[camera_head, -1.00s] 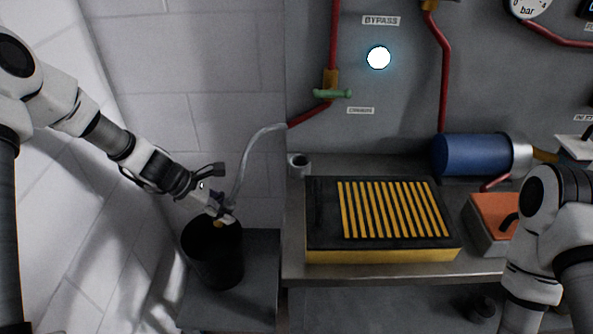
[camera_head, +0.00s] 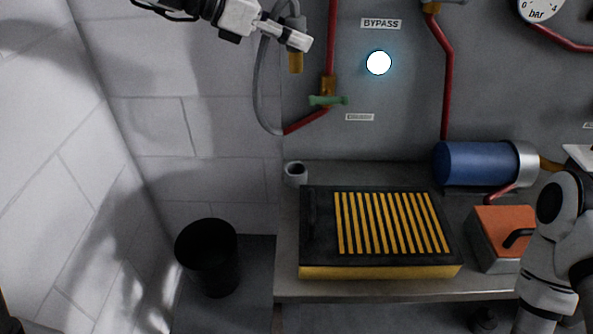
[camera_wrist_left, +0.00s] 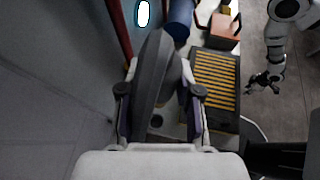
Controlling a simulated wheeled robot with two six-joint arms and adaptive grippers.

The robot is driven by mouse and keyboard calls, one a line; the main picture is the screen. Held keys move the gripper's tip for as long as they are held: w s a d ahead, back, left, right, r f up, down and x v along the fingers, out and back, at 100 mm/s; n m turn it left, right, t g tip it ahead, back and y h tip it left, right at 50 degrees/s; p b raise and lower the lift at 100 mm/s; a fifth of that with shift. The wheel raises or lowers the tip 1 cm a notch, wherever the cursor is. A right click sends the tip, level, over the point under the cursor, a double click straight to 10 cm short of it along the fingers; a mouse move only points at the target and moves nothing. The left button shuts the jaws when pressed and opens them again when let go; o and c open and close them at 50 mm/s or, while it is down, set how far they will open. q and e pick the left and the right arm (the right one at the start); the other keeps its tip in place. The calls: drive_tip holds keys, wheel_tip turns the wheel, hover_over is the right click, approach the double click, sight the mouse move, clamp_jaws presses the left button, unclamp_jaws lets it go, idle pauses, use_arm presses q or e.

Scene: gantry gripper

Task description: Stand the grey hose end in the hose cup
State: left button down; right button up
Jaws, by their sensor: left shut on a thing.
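My left gripper (camera_head: 291,40) is shut on the grey hose end (camera_head: 296,63), high in front of the wall in the head view. The hose end hangs upright with its brass tip down, well above the hose cup and apart from it. In the left wrist view the grey hose (camera_wrist_left: 154,75) runs between the two fingers. The hose cup (camera_head: 296,174) is a small grey cup at the back left corner of the bench. My right gripper (camera_wrist_left: 263,82) shows small in the left wrist view; its finger opening is unclear.
A black bucket (camera_head: 207,262) stands left of the bench. A black and yellow slatted box (camera_head: 380,271) lies right of the cup. A green-handled valve (camera_head: 327,101) and red pipes are on the wall. A blue cylinder (camera_head: 475,163) and an orange-topped box (camera_head: 507,226) are farther right.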

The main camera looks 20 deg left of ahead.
use_arm(q)
wheel_tip(320, 180, down, 27)
drive_tip(key=shift+w+r+b, duration=0.1)
drive_tip(key=shift+w+b, duration=0.05)
drive_tip(key=shift+b, duration=1)
drive_tip(key=shift+w+f, duration=0.1)
drive_tip(key=shift+f, duration=0.25)
drive_tip(key=c, duration=0.8)
unclamp_jaws()
